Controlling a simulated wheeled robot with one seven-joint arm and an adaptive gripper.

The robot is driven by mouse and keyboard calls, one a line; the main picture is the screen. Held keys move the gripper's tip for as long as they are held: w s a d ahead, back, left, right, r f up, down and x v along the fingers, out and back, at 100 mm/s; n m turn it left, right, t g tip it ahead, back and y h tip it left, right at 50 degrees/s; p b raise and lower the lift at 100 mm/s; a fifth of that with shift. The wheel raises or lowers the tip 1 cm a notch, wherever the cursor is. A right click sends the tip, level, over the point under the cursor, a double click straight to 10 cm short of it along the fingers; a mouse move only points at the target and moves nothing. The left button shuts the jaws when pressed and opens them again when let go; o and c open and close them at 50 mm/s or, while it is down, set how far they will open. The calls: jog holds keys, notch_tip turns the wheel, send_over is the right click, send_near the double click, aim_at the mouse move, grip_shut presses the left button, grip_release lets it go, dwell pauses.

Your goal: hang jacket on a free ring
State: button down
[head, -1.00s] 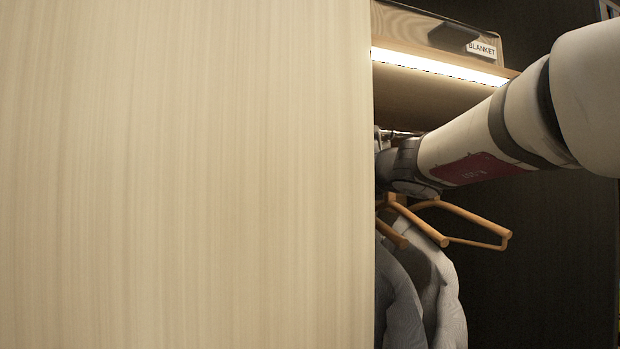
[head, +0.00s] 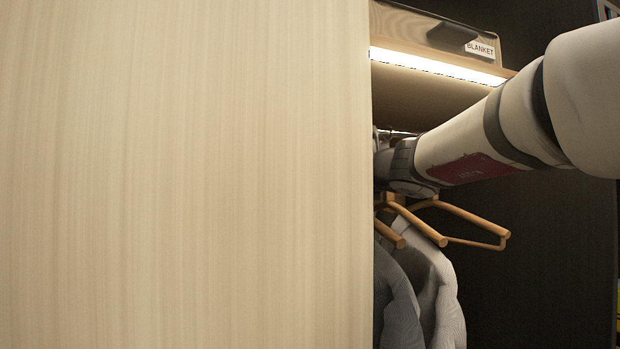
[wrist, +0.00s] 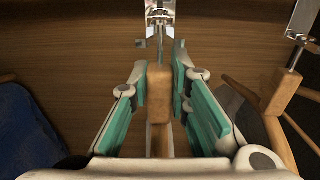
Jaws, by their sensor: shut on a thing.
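My gripper (wrist: 160,88), with teal pads, is shut on the wooden neck of a hanger (wrist: 158,95) in the wrist view. A metal fitting (wrist: 158,18) lies in line just beyond the neck; I cannot tell whether the two are joined or only close. In the head view my gripper is hidden behind the pale panel and my own wrist. Wooden hangers (head: 460,210) show below my wrist. A grey jacket (head: 402,305) and a lighter garment (head: 446,300) hang under them; which hanger carries which is unclear.
A pale wood panel (head: 185,175) covers the left of the head view. A lit shelf (head: 438,66) with a box labelled BLANKET (head: 480,49) is above my arm. In the wrist view another hanger (wrist: 285,95) is at right and dark blue cloth (wrist: 22,135) at left.

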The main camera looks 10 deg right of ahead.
jog(key=shift+w+a+r, duration=0.1)
jog(key=shift+w+a, duration=0.1)
jog(key=shift+w, duration=0.85)
dwell(0.4)
jog(key=shift+f+b, duration=0.55)
jog(key=shift+b, duration=0.2)
dwell(1.9)
jog(key=c, duration=1.4)
grip_release()
jog(key=shift+f, duration=0.15)
jog(key=s, duration=0.4)
jog(key=s+d, duration=0.1)
jog(key=s, duration=0.2)
jog(key=s+d, duration=0.1)
jog(key=s, duration=0.3)
jog(key=shift+s+d, duration=0.15)
jog(key=shift+s, duration=0.25)
